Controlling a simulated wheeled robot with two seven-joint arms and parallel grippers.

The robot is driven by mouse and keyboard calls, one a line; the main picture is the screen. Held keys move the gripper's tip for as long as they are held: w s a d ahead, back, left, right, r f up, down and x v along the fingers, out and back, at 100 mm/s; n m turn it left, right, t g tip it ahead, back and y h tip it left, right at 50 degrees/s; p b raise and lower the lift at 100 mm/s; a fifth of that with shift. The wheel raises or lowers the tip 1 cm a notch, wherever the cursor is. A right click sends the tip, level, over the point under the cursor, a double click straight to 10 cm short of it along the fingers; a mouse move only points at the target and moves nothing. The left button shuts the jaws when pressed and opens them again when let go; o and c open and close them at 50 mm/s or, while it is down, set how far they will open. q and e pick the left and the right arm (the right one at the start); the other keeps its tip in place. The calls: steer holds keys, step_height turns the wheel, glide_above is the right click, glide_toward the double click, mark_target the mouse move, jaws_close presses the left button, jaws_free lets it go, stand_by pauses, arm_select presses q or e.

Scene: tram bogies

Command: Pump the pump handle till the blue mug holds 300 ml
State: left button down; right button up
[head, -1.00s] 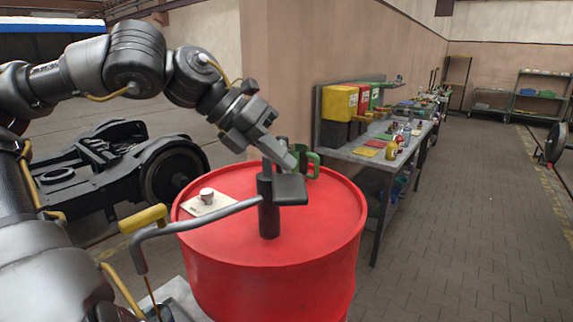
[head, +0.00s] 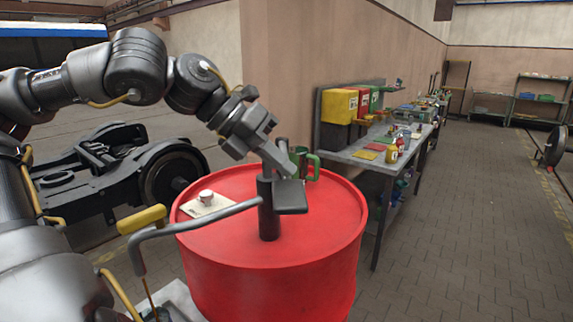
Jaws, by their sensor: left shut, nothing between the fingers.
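A flat dark plate (head: 292,197) juts from the post to the right. My left gripper (head: 285,166) is shut and empty, pointing down right near the top of the post; I cannot tell whether it touches. It is well away from the yellow grip. My right gripper is out of view.
A small white cup (head: 206,196) sits on a pale card (head: 207,209) on the drum.

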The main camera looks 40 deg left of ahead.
mark_target(280, 181)
arm_select(q)
steer(key=shift+f+b, duration=1.05)
steer(key=shift+f, duration=0.25)
stand_by(0.8)
steer(key=shift+r, duration=0.15)
steer(key=shift+r+p, duration=2.7)
steer(key=shift+r, duration=0.5)
step_height(280, 181, up, 5)
steer(key=p, duration=0.4)
steer(key=shift+a, duration=0.15)
